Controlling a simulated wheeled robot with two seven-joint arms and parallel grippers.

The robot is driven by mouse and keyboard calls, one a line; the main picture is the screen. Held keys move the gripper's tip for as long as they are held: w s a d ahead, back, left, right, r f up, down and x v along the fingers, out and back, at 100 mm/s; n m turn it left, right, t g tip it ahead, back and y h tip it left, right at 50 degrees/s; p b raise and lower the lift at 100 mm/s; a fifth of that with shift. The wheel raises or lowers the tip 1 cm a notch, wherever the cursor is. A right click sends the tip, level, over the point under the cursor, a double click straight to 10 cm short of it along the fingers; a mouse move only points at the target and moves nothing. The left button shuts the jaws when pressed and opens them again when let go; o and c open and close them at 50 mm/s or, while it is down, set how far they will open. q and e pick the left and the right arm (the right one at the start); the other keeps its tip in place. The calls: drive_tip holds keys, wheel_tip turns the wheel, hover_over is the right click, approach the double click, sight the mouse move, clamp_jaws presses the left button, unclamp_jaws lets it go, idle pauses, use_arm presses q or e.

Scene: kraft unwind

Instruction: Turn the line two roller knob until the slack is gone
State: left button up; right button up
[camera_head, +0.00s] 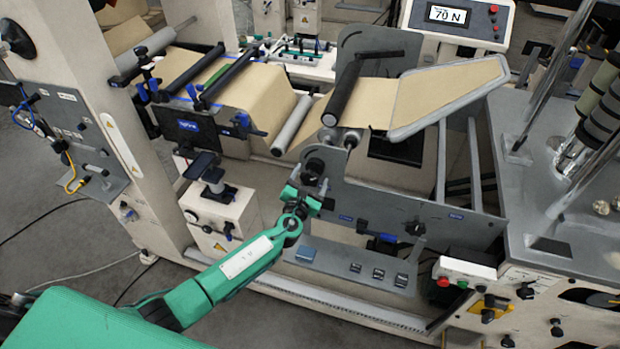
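My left gripper (311,186), on the green arm from the lower left, is at the black roller knob (314,166) on the grey side plate. Its fingertips are at or very near the knob; I cannot tell whether they are closed around it. The brown kraft web (366,103) runs from the left part of the machine past a grey roller (292,125) and a black roller (349,88) to the angled plate on the right. A tension display (447,15) reads 70 N. My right gripper is not in view.
A control panel with a red button (443,282) sits at the lower right. A ledge with small switches (355,268) lies below the side plate. A post-mounted black bracket (205,166) stands left of my gripper. Open grey floor (60,225) lies at the left.

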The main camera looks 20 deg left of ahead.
use_arm(q)
drive_tip(key=s+p, duration=0.2)
drive_tip(key=s, duration=0.5)
idle(0.4)
drive_tip(key=shift+a, duration=0.1)
